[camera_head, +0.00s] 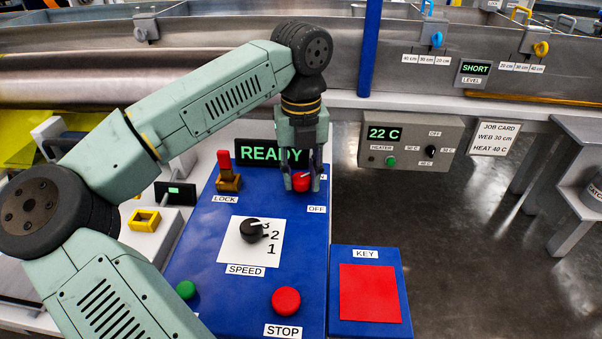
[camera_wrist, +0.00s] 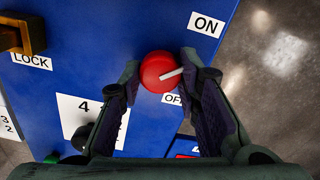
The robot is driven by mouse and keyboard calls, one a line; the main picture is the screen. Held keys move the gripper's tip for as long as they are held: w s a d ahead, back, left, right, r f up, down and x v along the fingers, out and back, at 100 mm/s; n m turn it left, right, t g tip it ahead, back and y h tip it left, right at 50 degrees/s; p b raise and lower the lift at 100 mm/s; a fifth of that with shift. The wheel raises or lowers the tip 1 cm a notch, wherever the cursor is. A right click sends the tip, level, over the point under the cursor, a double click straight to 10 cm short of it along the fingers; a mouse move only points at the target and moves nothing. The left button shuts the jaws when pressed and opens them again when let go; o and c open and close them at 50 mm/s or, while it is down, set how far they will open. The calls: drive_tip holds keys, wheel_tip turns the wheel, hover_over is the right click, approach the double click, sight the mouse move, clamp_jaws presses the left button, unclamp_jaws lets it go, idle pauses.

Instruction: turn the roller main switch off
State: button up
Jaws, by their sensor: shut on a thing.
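The roller main switch is a red round knob (camera_head: 301,182) with a white pointer line, near the top right of the blue control panel (camera_head: 200,262). In the wrist view the knob (camera_wrist: 160,72) sits between my fingers, its white line pointing to the right and slightly up, between the ON label (camera_wrist: 207,24) and the OFF label (camera_wrist: 172,99), which a finger partly hides. My gripper (camera_head: 301,178) reaches down from above and is shut on the knob. The display (camera_head: 271,152) reads READY.
A red-handled LOCK lever (camera_head: 228,172) stands left of the knob. The black SPEED dial (camera_head: 252,230), green button (camera_head: 186,290) and red STOP button (camera_head: 286,300) are on the same panel. A heater box (camera_head: 410,143) reading 22 C is to the right. A KEY panel (camera_head: 368,254) is at lower right.

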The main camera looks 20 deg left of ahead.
drive_tip(key=shift+c, duration=0.7)
drive_tip(key=m+b, duration=0.1)
drive_tip(key=m, duration=0.7)
drive_tip(key=shift+m+b, duration=0.3)
drive_tip(key=m, duration=0.4)
drive_tip(key=shift+m, duration=2.7)
